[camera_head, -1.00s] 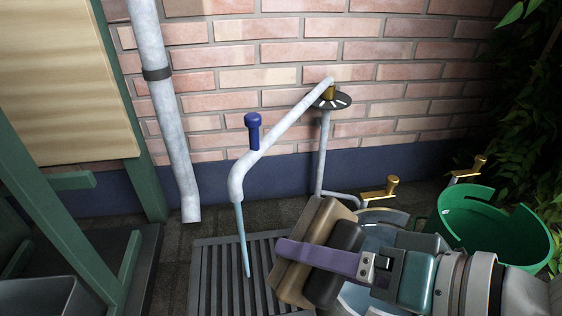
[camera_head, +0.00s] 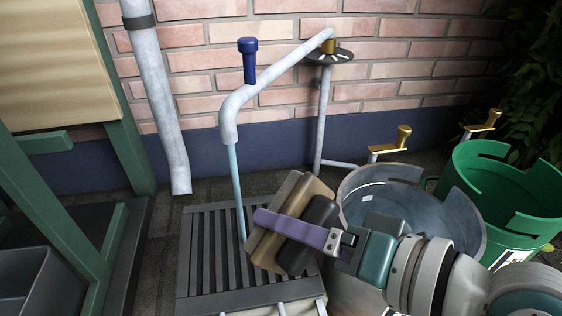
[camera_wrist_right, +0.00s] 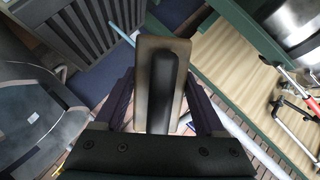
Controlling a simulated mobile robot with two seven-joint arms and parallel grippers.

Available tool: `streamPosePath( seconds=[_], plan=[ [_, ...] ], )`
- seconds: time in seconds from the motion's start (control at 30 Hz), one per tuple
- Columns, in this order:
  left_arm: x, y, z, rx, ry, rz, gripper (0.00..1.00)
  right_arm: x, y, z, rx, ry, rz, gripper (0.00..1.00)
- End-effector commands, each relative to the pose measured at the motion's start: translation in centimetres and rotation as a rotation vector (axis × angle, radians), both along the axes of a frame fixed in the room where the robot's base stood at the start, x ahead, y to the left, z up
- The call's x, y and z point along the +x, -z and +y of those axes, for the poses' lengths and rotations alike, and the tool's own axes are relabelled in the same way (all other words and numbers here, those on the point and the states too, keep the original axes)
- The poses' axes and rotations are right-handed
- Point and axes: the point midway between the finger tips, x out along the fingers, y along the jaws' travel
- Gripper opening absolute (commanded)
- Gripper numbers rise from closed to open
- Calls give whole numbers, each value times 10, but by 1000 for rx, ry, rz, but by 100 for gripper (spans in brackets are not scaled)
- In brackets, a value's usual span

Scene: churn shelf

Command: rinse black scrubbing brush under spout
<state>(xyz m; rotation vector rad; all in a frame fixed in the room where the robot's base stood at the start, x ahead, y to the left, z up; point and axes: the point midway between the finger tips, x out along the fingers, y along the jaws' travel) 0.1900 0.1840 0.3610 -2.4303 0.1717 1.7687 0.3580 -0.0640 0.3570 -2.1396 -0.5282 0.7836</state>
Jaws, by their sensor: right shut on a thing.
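The black scrubbing brush (camera_head: 318,213), a dark back on a tan-brown block, is in my right gripper (camera_head: 282,232). Its purple fingers are shut on the brush; it also shows between them in the right wrist view (camera_wrist_right: 163,85). The grey spout (camera_head: 231,120) has a blue-topped valve (camera_head: 248,60) on its pipe. A thin pale-blue water stream (camera_head: 236,185) falls from it onto the slatted drain grate (camera_head: 205,240). The brush is tilted over the grate, its left end right beside the stream. I cannot tell whether water touches it. My left gripper is not in view.
A grey metal tub (camera_head: 455,205) stands right of the grate, partly behind my right arm. A green tub (camera_head: 510,180) is farther right. A green wooden frame (camera_head: 125,150) and a downpipe (camera_head: 155,90) are at left. The brick wall closes the back.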

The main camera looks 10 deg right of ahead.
Motion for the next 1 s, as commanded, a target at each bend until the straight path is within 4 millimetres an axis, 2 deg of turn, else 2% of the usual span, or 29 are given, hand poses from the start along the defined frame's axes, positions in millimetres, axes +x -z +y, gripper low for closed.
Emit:
streamPosePath(
  seconds=[0.7,1.0],
  plan=[
    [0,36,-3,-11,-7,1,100,69,14,40,2,1,-2,0],
    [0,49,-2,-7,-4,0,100,90,16,52,1,0,-2,0]
  ],
)
